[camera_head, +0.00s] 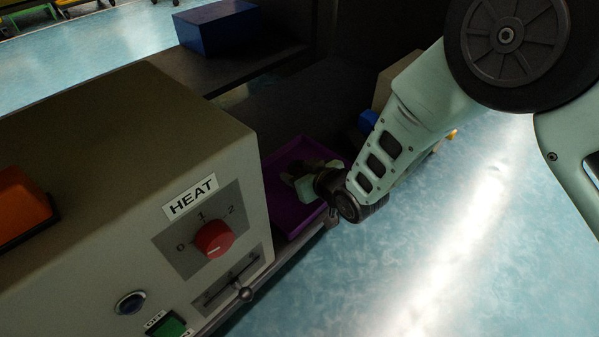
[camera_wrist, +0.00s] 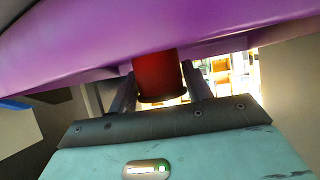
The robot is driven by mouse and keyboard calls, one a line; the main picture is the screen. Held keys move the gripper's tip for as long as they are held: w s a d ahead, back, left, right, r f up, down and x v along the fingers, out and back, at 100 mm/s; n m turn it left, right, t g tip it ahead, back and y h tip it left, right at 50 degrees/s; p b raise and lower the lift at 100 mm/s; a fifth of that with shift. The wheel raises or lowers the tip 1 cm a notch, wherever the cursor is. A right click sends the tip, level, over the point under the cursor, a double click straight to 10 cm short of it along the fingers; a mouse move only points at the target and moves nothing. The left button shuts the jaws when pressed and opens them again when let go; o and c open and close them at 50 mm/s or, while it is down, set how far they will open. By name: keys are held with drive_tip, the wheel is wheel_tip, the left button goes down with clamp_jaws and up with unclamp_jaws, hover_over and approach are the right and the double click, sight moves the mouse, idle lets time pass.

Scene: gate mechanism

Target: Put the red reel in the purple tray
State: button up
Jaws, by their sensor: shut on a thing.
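The purple tray (camera_head: 283,216) lies just right of the HEAT box in the head view. Its purple surface (camera_wrist: 110,35) also fills the top of the wrist view. My gripper (camera_head: 303,181) reaches over the tray from the right. The red reel (camera_wrist: 160,73) stands out between the two fingers of my gripper (camera_wrist: 160,88) in the wrist view, and they are shut on it. The reel appears close against the tray, but I cannot tell whether it touches. In the head view the reel is hidden by my gripper.
The large beige HEAT box (camera_head: 120,150) stands left of the tray, with a red knob (camera_head: 214,239) and a small lever (camera_head: 244,293). A blue box (camera_head: 215,28) sits on the dark surface behind. A small blue object (camera_head: 368,121) lies beyond my forearm. Open floor lies right.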

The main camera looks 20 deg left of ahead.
drive_tip(key=o, duration=1.1)
drive_tip(key=shift+f, duration=0.1)
drive_tip(key=shift+d+r, duration=0.1)
drive_tip(key=shift+r, duration=0.2)
drive_tip(key=p+v, duration=0.5)
drive_tip(key=v, duration=0.6)
drive_tip(key=shift+s+d+p, duration=0.25)
drive_tip(key=shift+d+p, duration=0.05)
drive_tip(key=shift+p, duration=0.1)
drive_tip(key=shift+r, duration=0.1)
